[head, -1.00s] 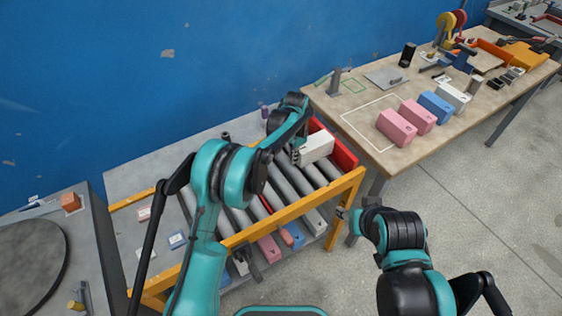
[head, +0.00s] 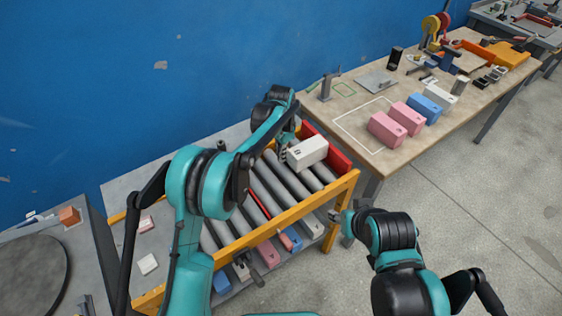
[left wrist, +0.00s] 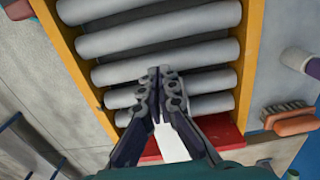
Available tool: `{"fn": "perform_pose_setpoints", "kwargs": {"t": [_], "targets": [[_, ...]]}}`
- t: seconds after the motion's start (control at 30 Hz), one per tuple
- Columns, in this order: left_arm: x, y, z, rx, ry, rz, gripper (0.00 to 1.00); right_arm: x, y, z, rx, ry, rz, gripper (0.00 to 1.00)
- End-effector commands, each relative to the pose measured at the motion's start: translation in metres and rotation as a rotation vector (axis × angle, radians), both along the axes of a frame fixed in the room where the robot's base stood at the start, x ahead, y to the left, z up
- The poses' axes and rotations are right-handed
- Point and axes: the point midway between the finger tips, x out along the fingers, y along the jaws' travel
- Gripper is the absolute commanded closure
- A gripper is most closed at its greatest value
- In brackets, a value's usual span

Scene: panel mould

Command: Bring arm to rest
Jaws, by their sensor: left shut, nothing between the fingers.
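My left gripper (head: 284,150) is over the roller conveyor (head: 262,195), beside a white block (head: 307,152) at the conveyor's far right end. In the left wrist view its two fingers (left wrist: 159,72) are closed together above the grey rollers, with nothing between them. The white block (left wrist: 172,143) shows partly behind the fingers in that view, near the red end stop (left wrist: 225,133). My right gripper (head: 338,215) is near the conveyor's right front corner; it is too small to tell whether it is open or shut.
A wooden table (head: 375,158) at the right bears pink blocks (head: 387,129), a blue block (head: 424,109) and a white one. More blocks lie on a shelf under the conveyor. A brush (left wrist: 290,118) lies beside the yellow rail. A round grey disc (head: 30,265) stands at the left.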

Motion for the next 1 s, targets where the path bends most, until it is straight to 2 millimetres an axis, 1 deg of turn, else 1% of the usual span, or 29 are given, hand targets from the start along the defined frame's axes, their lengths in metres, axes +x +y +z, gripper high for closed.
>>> {"fn": "perform_pose_setpoints", "kwargs": {"t": [0.03, 0.1, 0.2, 0.47, 0.57, 0.63, 0.77, 0.8, 0.87, 0.9, 0.97, 1.0], "targets": [[0.0, 0.001, 0.012, 0.0, 0.0, 0.001, 1.0, 0.0, 0.0, 0.005, 0.0, 0.0, 0.0, 0.55], [0.0, 0.001, 0.021, 0.0, 0.0, 0.002, 1.0, 0.0, 0.0, 0.008, 0.0, 0.0, 0.0, 0.55], [0.0, 0.001, 0.03, 0.0, 0.0, 0.002, 1.0, 0.0, 0.0, 0.01, 0.0, 0.0, 0.0, 0.55], [0.0, 0.002, 0.035, 0.0, -0.001, 0.004, 1.0, 0.0, 0.0, 0.01, 0.0, 0.0, 0.0, 0.55], [-0.004, 0.009, 0.045, -0.005, -0.014, 0.028, 1.0, 0.0, 0.0, 0.01, 0.0, 0.0, 0.0, 0.55], [-0.011, 0.019, 0.061, -0.011, -0.035, 0.064, 1.0, 0.0, 0.0, 0.01, 0.0, 0.0, 0.0, 0.55], [-0.034, 0.049, 0.101, -0.035, -0.098, 0.175, 1.0, 0.0, 0.0, 0.01, 0.0, 0.0, 0.0, 0.55], [-0.045, 0.059, 0.113, -0.044, -0.12, 0.214, 1.0, 0.0, 0.0, 0.01, 0.0, 0.0, 0.0, 0.55], [-0.06, 0.075, 0.129, -0.058, -0.154, 0.273, 1.0, 0.0, 0.0, 0.01, 0.0, 0.0, 0.0, 0.55], [-0.072, 0.084, 0.138, -0.068, -0.176, 0.311, 1.0, 0.0, 0.0, 0.01, 0.0, 0.0, 0.0, 0.55], [-0.089, 0.099, 0.151, -0.084, -0.21, 0.371, 1.0, 0.0, 0.0, 0.01, 0.0, 0.0, 0.0, 0.55], [-0.102, 0.108, 0.158, -0.095, -0.232, 0.409, 1.0, 0.0, 0.0, 0.01, 0.0, 0.0, 0.0, 0.55]]}}
